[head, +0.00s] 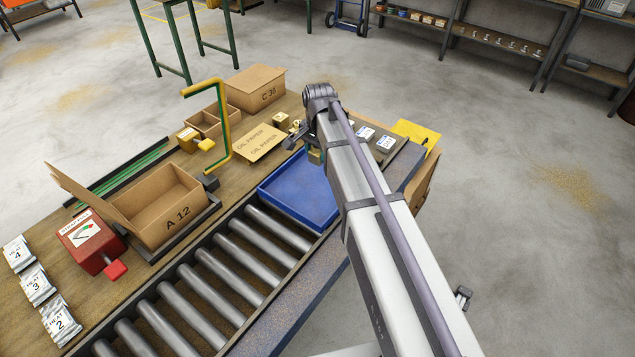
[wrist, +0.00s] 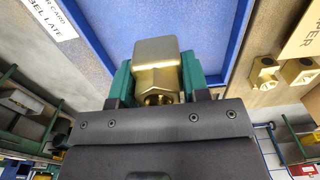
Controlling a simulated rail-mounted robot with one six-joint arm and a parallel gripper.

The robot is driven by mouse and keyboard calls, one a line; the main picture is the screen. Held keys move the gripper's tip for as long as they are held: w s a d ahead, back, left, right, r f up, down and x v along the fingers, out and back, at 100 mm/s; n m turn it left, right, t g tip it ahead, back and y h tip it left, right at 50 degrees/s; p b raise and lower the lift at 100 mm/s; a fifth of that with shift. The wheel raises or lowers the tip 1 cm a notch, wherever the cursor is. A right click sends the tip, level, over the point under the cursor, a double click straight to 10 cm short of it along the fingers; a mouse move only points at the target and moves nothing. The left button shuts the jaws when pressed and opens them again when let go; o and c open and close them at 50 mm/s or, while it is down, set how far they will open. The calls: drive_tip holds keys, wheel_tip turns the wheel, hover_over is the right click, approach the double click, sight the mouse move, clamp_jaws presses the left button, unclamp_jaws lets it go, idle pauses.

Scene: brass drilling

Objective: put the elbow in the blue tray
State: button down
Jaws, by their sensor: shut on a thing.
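The brass elbow (wrist: 157,52) is held between the green fingers of my gripper (wrist: 157,80), with its block-shaped end and a round threaded opening showing. In the head view the elbow (head: 315,156) is a small brass patch beside my arm, partly hidden. The blue tray (head: 292,190) lies on the bench at the end of the rollers, and its visible floor is empty. In the wrist view the blue tray (wrist: 205,22) fills the background behind the elbow. The elbow appears above the tray's far end, apart from its floor. My arm hides the tray's right side.
Two other brass pieces (wrist: 264,70) (wrist: 299,70) stand beside the oil paper sheet (head: 260,143). A yellow-green crank-shaped bar (head: 226,120) rises left of the tray. The roller conveyor (head: 215,265), box A 12 (head: 165,210) and box C 36 (head: 257,88) surround the area.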

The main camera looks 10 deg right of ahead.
sight(318, 181)
wheel_tip(318, 181, down, 9)
drive_tip(key=b, duration=0.7)
drive_tip(key=shift+f+b, duration=0.1)
drive_tip(key=shift+b, duration=0.3)
drive_tip(key=shift+r, duration=0.25)
drive_tip(key=shift+f, duration=0.2)
drive_tip(key=c, duration=0.6)
unclamp_jaws()
wheel_tip(318, 181, up, 13)
drive_tip(key=p, duration=1.2)
drive_tip(key=shift+f+p, duration=0.15)
drive_tip(key=shift+p, duration=0.25)
drive_tip(key=s+n, duration=1)
drive_tip(key=s, duration=1.1)
drive_tip(key=shift+d+f, duration=0.15)
